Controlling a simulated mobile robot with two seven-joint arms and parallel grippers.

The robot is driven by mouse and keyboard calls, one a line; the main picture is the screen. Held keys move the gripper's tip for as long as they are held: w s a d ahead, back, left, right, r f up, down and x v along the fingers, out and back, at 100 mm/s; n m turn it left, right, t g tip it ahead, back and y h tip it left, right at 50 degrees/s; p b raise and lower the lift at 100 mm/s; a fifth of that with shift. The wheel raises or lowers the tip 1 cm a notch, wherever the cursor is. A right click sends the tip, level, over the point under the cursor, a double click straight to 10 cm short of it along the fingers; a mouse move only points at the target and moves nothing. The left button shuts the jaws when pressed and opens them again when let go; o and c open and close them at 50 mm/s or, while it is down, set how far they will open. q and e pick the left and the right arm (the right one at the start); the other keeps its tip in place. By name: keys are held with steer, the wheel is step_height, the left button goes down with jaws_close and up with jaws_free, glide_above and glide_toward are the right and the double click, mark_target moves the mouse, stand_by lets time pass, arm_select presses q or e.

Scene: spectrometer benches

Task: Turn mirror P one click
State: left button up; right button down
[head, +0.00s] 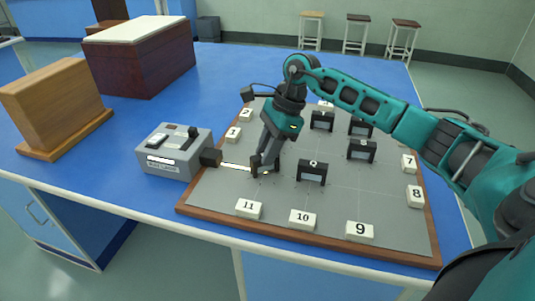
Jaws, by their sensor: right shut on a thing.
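My right gripper (264,163) reaches down onto the grey board and is shut on a small dark mount at its tips. The gripper mostly hides that mount, and I cannot read a letter on it. A black mirror mount (312,173) with a white mark stands just to its right. More black mounts stand farther back, one at the right (361,150) and one behind (321,121). I cannot make out which is mirror P. A bright beam (236,167) runs from the grey source box (172,160) to the gripped mount. My left gripper is not in view.
The grey board (335,215) has a brown wooden rim and numbered white blocks around its edge, such as 11 (248,209) and 9 (359,231). A wooden block (58,105) and a dark red box (140,65) stand on the blue bench at the left.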

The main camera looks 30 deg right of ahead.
steer(key=shift+w+n+g, duration=0.1)
steer(key=shift+n+g, duration=0.2)
steer(key=shift+n, duration=0.3)
steer(key=c, duration=0.9)
jaws_free()
steer(key=shift+r, duration=0.1)
steer(key=v, duration=1.2)
steer(key=shift+d+r, duration=0.25)
steer(key=shift+r, duration=0.1)
